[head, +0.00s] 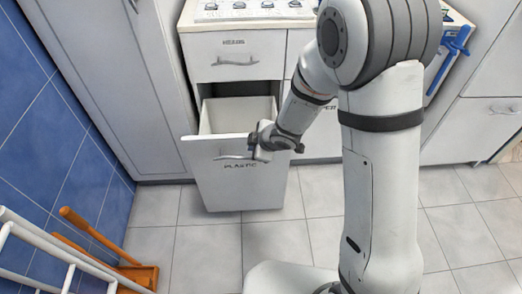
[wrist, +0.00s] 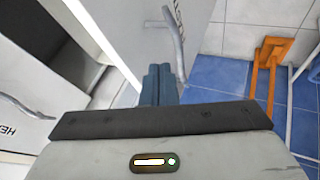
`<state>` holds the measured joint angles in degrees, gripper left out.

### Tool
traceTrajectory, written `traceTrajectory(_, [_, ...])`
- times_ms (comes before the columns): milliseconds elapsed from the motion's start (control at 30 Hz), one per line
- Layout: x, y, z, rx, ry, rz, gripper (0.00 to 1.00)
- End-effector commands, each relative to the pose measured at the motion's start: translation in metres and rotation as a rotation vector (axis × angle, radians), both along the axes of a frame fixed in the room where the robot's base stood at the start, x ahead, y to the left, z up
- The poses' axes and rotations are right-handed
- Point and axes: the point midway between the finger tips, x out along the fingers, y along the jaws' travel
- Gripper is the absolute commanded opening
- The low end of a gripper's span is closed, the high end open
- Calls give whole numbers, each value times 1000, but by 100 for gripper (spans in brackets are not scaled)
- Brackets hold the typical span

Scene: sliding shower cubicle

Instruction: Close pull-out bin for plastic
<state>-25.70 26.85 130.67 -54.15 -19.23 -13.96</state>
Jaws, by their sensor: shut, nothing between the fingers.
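The pull-out bin marked PLASTIC (head: 217,186) stands open in the head view, its white front well out from the cabinet and its hollow inside showing behind. Its bar handle (head: 230,157) is near the top of the front. My gripper (head: 257,151) is shut and empty, at the upper right part of the bin front, by the handle's right end. In the wrist view my shut fingers (wrist: 159,84) point at the white bin front (wrist: 133,25), just beside the handle (wrist: 177,47). I cannot tell whether they touch it.
A closed drawer (head: 216,44) with its own handle sits above the bin. Tall white cabinet doors (head: 130,80) stand at left. An orange long-handled tool (head: 140,274) and a white rack (head: 40,245) are at lower left by the blue tiled wall. The tiled floor (head: 205,250) before the bin is clear.

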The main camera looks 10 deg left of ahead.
Motion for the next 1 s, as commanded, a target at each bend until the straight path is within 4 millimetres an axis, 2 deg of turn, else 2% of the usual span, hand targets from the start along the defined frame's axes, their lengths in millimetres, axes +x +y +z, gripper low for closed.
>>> traceTrajectory(100, [15, 3, 4, 0, 0, -2, 0])
traceTrajectory(233, [23, 5, 3, 0, 0, -2, 0])
traceTrajectory(567, [25, 6, 3, 0, 0, 0, 0])
traceTrajectory(600, [24, 1, 3, -1, 0, 1, 0])
traceTrajectory(1000, [38, 11, 5, 1, 1, -2, 0])
